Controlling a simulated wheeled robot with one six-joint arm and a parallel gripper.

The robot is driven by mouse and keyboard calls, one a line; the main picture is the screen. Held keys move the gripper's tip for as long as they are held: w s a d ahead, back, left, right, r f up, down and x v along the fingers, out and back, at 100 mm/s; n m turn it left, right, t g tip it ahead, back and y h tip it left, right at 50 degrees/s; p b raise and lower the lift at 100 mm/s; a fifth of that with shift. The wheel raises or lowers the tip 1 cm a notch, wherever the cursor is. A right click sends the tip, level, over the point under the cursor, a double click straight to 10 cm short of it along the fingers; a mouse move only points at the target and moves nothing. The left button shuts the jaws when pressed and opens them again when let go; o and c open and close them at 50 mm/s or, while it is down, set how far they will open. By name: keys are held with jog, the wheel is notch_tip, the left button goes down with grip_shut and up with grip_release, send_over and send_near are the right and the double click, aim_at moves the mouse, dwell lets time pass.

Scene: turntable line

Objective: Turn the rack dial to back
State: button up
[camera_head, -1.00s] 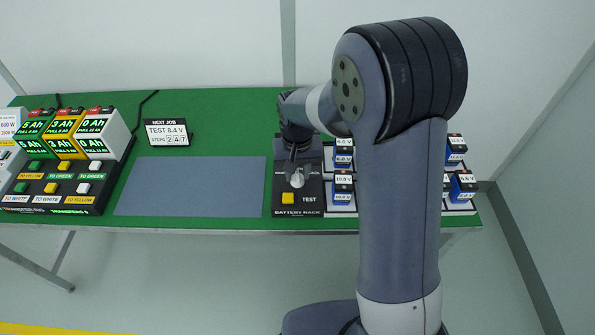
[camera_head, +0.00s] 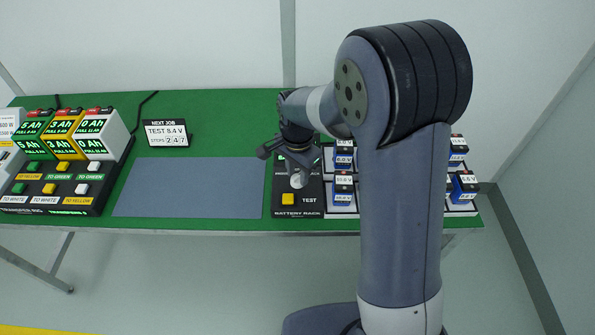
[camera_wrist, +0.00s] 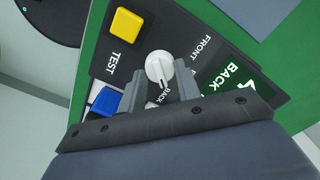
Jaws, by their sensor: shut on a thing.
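The rack dial, a round pale knob (camera_wrist: 159,67), sits on the dark battery rack panel; it also shows in the head view (camera_head: 299,181). My gripper (camera_wrist: 160,72) is shut on the dial, one finger on either side of it; in the head view it reaches down over the panel (camera_head: 298,172). A FRONT label (camera_wrist: 207,48) is printed beside the dial. A green-lit display (camera_wrist: 226,84) beyond the right finger reads BACK, with a white arrow partly in view. The dial's exact pointing direction is hard to tell.
A yellow TEST button (camera_wrist: 125,25) is close to the dial. Blue-and-white batteries (camera_head: 343,188) stand in bays to the right, partly behind my arm. A NEXT JOB sign (camera_head: 166,133) reads TEST 8.4 V. A bare grey mat (camera_head: 190,187) lies to the left.

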aim_at(298, 175)
jog(key=shift+m, duration=0.6)
jog(key=o, duration=1)
notch_tip(298, 175, up, 11)
jog(key=shift+f, duration=0.1)
jog(key=shift+f, duration=0.1)
notch_tip(298, 175, down, 11)
jog(key=shift+r, duration=0.15)
dwell(0.6)
